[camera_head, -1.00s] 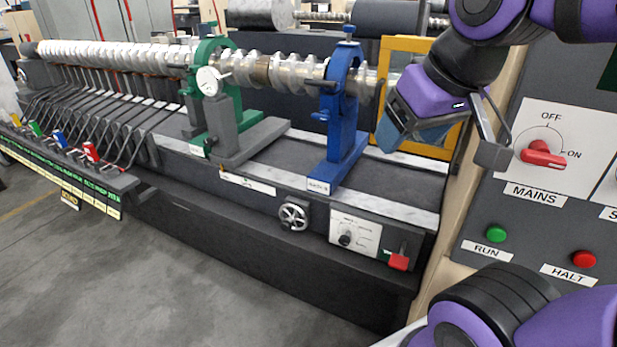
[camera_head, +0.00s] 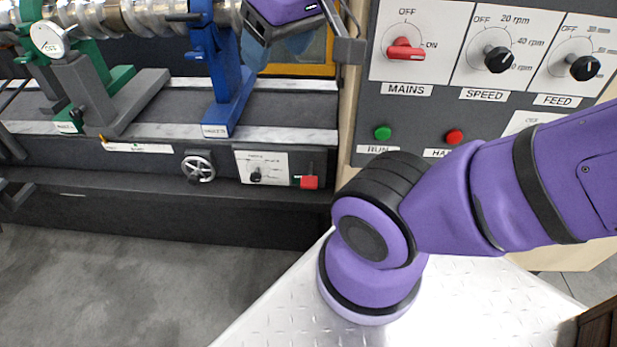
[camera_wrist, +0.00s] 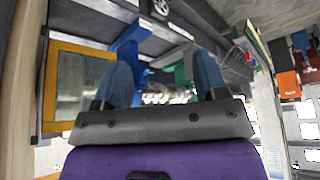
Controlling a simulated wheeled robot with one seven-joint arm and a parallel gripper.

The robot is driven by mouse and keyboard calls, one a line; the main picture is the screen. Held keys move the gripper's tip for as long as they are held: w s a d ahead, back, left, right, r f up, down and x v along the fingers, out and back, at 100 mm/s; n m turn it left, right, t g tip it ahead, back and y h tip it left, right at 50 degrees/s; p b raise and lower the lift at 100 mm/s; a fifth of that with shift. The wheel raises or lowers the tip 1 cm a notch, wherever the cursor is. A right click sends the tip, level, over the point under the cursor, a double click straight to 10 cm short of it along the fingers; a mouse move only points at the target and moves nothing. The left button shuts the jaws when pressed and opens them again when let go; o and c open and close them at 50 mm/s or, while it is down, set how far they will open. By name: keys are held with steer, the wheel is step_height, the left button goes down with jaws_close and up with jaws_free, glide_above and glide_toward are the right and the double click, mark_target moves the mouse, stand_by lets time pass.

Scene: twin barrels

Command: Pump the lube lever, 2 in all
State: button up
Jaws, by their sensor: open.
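A small lever with a red handle (camera_head: 309,182) sits low on the machine bed's front, at the right end of a white label plate (camera_head: 262,167). The plate's print is too small to read, so I cannot tell if this is the lube lever. My gripper (camera_head: 276,46) is at the top of the head view, above and left of the lever and well apart from it.
A control panel with a red MAINS knob (camera_head: 405,50), a green RUN button (camera_head: 382,132) and a red HALT button (camera_head: 454,136) stands right of the bed. A handwheel (camera_head: 198,167) is left of the lever. A blue steady (camera_head: 228,95) stands on the bed. Floor in front is clear.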

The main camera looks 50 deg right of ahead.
jaws_close()
stand_by(1.5)
